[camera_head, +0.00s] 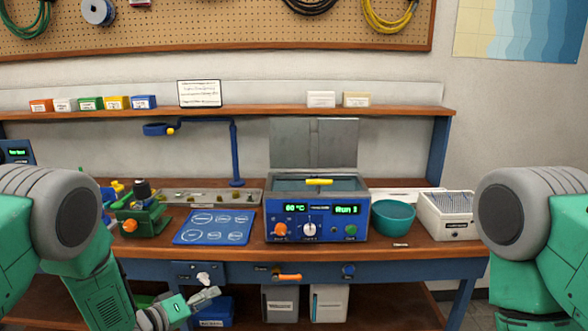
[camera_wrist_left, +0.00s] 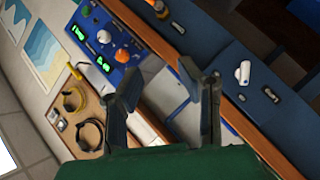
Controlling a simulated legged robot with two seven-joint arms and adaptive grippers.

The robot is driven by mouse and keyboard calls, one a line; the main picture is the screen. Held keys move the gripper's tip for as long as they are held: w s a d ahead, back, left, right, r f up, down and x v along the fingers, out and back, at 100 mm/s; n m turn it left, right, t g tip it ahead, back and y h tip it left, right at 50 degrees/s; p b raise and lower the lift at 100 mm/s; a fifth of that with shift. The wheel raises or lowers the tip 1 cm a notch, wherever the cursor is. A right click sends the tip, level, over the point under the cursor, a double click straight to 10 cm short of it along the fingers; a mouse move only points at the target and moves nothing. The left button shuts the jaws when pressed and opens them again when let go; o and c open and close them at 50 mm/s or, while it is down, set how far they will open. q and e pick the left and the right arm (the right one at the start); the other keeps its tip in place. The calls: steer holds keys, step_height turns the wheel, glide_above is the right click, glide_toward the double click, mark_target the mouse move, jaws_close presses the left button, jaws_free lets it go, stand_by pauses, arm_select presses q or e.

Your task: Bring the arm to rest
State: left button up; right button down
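My left arm (camera_head: 95,285) comes in from the left, its green forearm hanging down in front of the bench. My left gripper (camera_head: 205,301) is low, in front of the bench's drawer front and apart from it. In the left wrist view its two dark fingers (camera_wrist_left: 165,95) stand apart with nothing between them. My right arm (camera_head: 530,230) shows at the right edge only as a grey joint and green links. Its gripper is out of the picture.
The wooden bench (camera_head: 415,250) carries a blue bath unit (camera_head: 318,215) with a display, a teal bowl (camera_head: 393,217), a white rack (camera_head: 447,216), a blue mat (camera_head: 214,227) and a green vise (camera_head: 140,215). White bins (camera_head: 328,303) stand below. An orange handle (camera_head: 287,277) sticks out at the drawer front.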

arm_select(q)
steer(key=s+a+f+m+g+y+b, duration=0.1)
steer(key=s+a+f+g+y+b, duration=0.15)
steer(key=s+f, duration=0.7)
steer(key=s+a+f+g+y+b, duration=0.1)
steer(key=s+a+f+g+y, duration=0.2)
steer(key=s+f, duration=0.65)
steer(key=s+a+r+m+g+y+b, duration=0.1)
steer(key=s+g, duration=0.5)
steer(key=s, duration=1.7)
steer(key=a+m+y+b, duration=0.1)
steer(key=m+y, duration=0.1)
steer(key=shift+s+r+m, duration=0.2)
steer(key=shift+m, duration=0.1)
steer(key=shift+w, duration=0.15)
